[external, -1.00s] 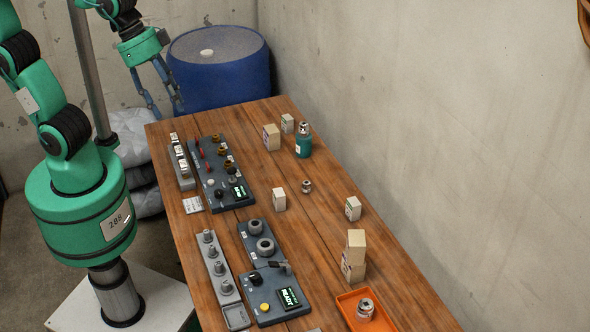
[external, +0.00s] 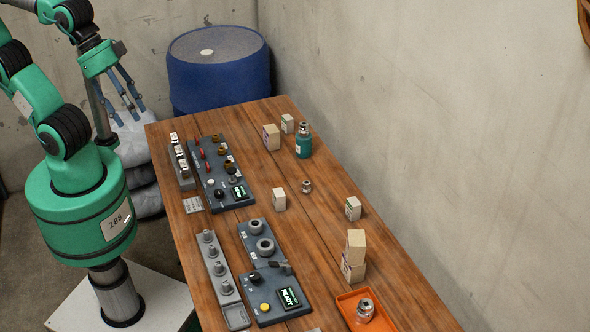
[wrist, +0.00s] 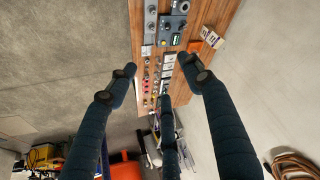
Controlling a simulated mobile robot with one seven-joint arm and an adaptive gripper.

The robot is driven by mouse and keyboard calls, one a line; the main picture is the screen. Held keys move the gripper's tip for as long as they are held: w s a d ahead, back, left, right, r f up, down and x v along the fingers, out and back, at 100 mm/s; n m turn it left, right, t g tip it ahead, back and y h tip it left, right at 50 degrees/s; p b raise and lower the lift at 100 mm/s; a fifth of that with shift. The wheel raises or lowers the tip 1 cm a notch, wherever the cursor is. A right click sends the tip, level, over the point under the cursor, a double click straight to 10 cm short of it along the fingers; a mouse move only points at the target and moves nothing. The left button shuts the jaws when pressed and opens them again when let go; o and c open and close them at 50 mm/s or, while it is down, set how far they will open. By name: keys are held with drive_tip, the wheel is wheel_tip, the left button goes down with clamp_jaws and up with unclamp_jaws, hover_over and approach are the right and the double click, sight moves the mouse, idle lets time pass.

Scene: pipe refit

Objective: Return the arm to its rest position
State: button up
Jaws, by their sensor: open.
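My gripper (external: 128,97) is open and empty in the external view, raised beyond the table's far left end, in front of the blue barrel's left side. Its fingers point down and to the right. In the wrist view my gripper (wrist: 160,85) shows spread dark fingers with nothing between them, and the table lies beyond them. My green arm rises on the left from its base beside the table.
The wooden table (external: 315,235) carries grey panels (external: 222,172), small boxes (external: 355,248), a teal bottle (external: 304,146) and an orange tray (external: 350,300). A blue barrel (external: 218,75) stands behind it, and grey sacks (external: 140,165) lie left. A concrete wall borders the right.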

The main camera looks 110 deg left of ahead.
drive_tip(key=shift+f, duration=0.1)
wheel_tip(320, 180, down, 5)
drive_tip(key=b, duration=0.5)
idle(1.2)
drive_tip(key=shift+o, duration=1.3)
drive_tip(key=shift+w+a, duration=0.1)
